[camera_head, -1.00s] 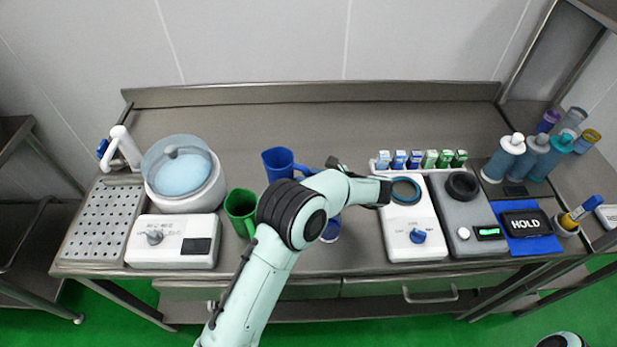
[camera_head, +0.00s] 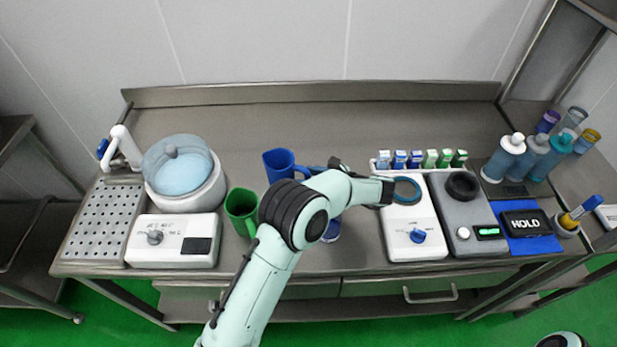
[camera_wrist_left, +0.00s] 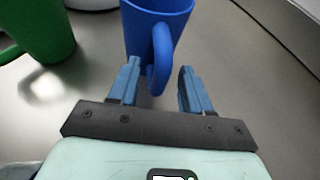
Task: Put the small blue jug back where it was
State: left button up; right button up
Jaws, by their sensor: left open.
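A blue jug (camera_head: 280,163) stands upright on the steel table, left of my left gripper (camera_head: 310,170), with its handle toward the gripper. In the left wrist view the jug (camera_wrist_left: 157,30) is ahead, and its handle reaches between the two blue fingers of my left gripper (camera_wrist_left: 157,76). The fingers are open, with gaps seen beside the handle. A second blue item (camera_head: 331,231) is partly hidden behind my left arm, so its full shape cannot be told. My right gripper is out of view.
A green mug (camera_head: 241,209) stands front left of the jug, beside a white machine with a clear lid (camera_head: 185,172). Right of my arm are a white dial unit (camera_head: 413,240), a grey unit and a rack of small cartons (camera_head: 422,160). The table behind the jug is clear.

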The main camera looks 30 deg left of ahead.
pick_arm(q)
jog(key=b+v, duration=0.1)
jog(key=v, duration=1)
jog(key=shift+d, duration=0.25)
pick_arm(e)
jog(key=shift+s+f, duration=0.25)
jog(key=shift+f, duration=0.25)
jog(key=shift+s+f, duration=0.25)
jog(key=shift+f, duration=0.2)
pick_arm(q)
jog(key=shift+s, duration=0.1)
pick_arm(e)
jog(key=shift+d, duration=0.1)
